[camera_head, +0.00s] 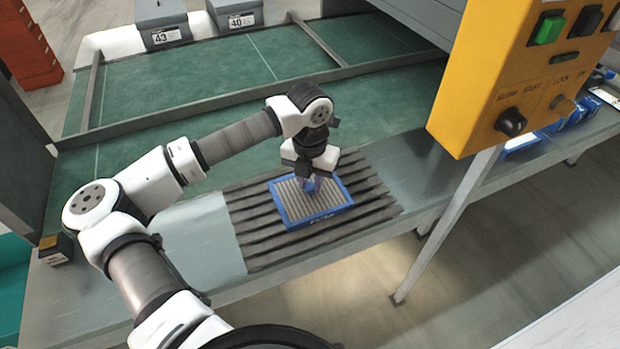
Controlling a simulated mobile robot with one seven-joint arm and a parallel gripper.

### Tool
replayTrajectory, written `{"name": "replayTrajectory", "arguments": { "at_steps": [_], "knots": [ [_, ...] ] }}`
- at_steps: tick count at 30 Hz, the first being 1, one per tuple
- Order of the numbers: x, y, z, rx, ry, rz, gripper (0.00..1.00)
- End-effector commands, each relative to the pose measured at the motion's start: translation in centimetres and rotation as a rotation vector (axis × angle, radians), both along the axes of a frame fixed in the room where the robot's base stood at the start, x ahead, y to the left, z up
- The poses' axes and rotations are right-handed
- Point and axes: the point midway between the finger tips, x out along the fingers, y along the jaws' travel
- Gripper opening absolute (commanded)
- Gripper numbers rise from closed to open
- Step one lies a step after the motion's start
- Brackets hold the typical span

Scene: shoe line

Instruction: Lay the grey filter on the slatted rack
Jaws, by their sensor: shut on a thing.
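The grey filter (330,201) has a pleated grey face and a blue frame. It lies flat over the dark slatted rack (250,222), within the rack's edges. I cannot tell whether it touches the slats or hangs slightly above them. The fingertips are small in this view, and the exact grip is partly hidden by the gripper body.
A yellow control box (490,75) with knobs and buttons hangs at the right. Grey bins (162,22) labelled 43 and 40 stand at the back of the green belt (200,75). A metal rail (190,107) runs behind the rack. Bare bench (205,235) lies left of the rack.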

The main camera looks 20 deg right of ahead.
Motion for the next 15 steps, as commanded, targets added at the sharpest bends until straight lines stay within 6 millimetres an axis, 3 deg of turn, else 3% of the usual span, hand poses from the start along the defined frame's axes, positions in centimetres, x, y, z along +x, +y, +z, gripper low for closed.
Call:
{"name": "replayTrajectory", "arguments": {
  "at_steps": [13,14,15],
  "knots": [
    [0.02,0.01,-0.68,0.0,-0.001,0.0,0.0],
    [0.02,0.01,-0.5,0.0,-0.001,0.0,0.28],
    [0.02,0.01,-0.47,0.0,-0.001,0.0,0.33]
  ]
}}
